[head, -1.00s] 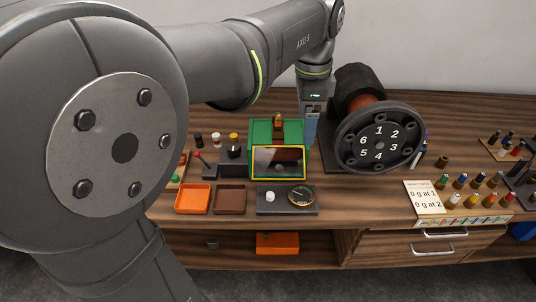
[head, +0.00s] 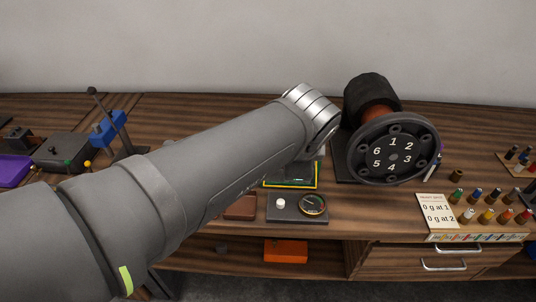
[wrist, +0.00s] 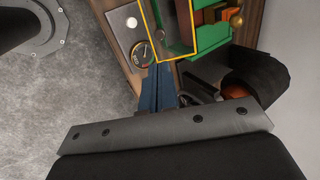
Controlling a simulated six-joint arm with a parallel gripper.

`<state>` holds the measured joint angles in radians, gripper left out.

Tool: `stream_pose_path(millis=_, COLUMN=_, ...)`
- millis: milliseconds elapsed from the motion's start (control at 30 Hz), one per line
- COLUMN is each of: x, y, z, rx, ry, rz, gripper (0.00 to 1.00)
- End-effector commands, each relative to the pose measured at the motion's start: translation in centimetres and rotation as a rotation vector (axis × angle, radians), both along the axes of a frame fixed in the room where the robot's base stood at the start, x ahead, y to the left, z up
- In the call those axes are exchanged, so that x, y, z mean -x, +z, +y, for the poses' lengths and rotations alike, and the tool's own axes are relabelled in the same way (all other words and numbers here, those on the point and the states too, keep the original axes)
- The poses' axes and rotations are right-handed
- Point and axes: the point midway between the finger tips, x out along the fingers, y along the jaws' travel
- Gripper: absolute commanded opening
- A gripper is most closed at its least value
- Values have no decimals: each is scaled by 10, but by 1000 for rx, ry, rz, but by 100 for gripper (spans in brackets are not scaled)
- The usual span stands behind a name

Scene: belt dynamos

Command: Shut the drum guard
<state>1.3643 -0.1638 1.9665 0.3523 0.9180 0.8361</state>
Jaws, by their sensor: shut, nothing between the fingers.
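A green housing (wrist: 215,35) with a yellow-framed clear panel (wrist: 157,48), which looks like the drum guard, is at the top of the wrist view. A dark red-brown inside shows through the frame. In the head view my arm covers most of it; only the lower yellow frame (head: 291,187) shows. I cannot tell how far the guard stands open. My gripper (wrist: 158,72) is shut and empty, its blue fingers close to the frame's lower edge in the picture; contact is unclear. The head view hides my gripper behind the arm.
A plate with a white knob and a round gauge (head: 313,204) lies in front of the housing. A black numbered wheel (head: 393,156) with a dark drum stands to its right. A note card (head: 437,213) and several coloured pegs lie further right. An orange bin (head: 285,250) sits below.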

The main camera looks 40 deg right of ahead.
Motion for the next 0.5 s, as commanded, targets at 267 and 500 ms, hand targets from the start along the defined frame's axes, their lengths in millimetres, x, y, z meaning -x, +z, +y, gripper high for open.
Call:
stream_pose_path(millis=267, x=-20, y=-50, z=-19, rx=-7, ry=1, rz=1, gripper=0)
stream_pose_path(millis=500, x=-33, y=-81, z=-32, rx=-5, ry=1, rz=2, gripper=0)
